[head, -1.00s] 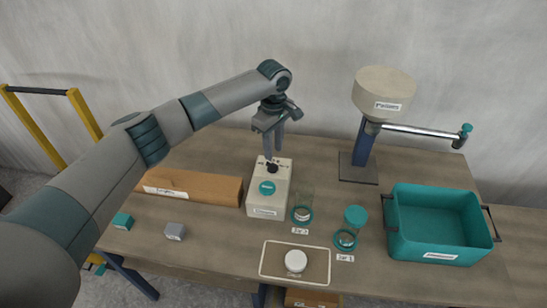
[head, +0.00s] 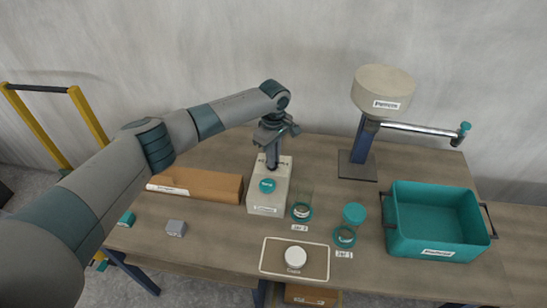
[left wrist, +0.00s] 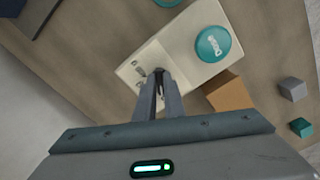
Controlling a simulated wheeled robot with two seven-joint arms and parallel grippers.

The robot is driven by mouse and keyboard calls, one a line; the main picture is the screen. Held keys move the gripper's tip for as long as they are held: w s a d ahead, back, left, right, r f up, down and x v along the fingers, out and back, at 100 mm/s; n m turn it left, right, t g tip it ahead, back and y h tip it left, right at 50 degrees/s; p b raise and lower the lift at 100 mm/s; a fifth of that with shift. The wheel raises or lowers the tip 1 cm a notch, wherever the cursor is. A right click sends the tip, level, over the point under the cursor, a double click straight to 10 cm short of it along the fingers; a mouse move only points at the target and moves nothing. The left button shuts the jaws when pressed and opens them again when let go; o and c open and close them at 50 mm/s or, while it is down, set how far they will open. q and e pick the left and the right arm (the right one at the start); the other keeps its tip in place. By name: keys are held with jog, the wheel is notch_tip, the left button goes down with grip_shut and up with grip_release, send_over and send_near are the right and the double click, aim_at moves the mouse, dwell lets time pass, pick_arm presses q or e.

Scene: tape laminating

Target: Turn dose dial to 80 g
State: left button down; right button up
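The dose unit is a cream box (head: 253,195) near the middle of the table, with a teal round button (head: 267,186) marked "Dose"; the button also shows in the left wrist view (left wrist: 213,44). Its small dark dial (left wrist: 158,72) is on top, with scale marks beside it. My left gripper (head: 272,163) points down at the dial. In the left wrist view its fingertips (left wrist: 160,78) are close together at the dial, one on each side. Whether they press on it I cannot tell. The dial's setting is unreadable. My right gripper is not in view.
A grinder-like stand with a cream hopper (head: 383,88) is at the back right. A teal bin (head: 438,240) is at the right. Two jars (head: 302,211) (head: 345,236) and a tray (head: 320,262) with a white disc stand in front. A brown box (head: 205,185) lies left.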

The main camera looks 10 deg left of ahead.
pick_arm(q)
jog(key=shift+r, duration=0.1)
jog(key=shift+s+r+m+p, duration=0.1)
jog(key=shift+m+p, duration=0.6)
jog(key=shift+p, duration=0.5)
jog(key=shift+m+p, duration=0.95)
jog(key=shift+m, duration=0.15)
jog(key=m+p, duration=0.1)
jog(key=m, duration=0.3)
jog(key=shift+a+p, duration=0.1)
jog(key=shift+p, duration=0.25)
jog(key=shift+a+m+p, duration=0.1)
jog(key=shift+m+p, duration=0.3)
jog(key=shift+m, duration=1.7)
jog(key=c, duration=1.8)
grip_release()
jog(key=shift+c, duration=0.2)
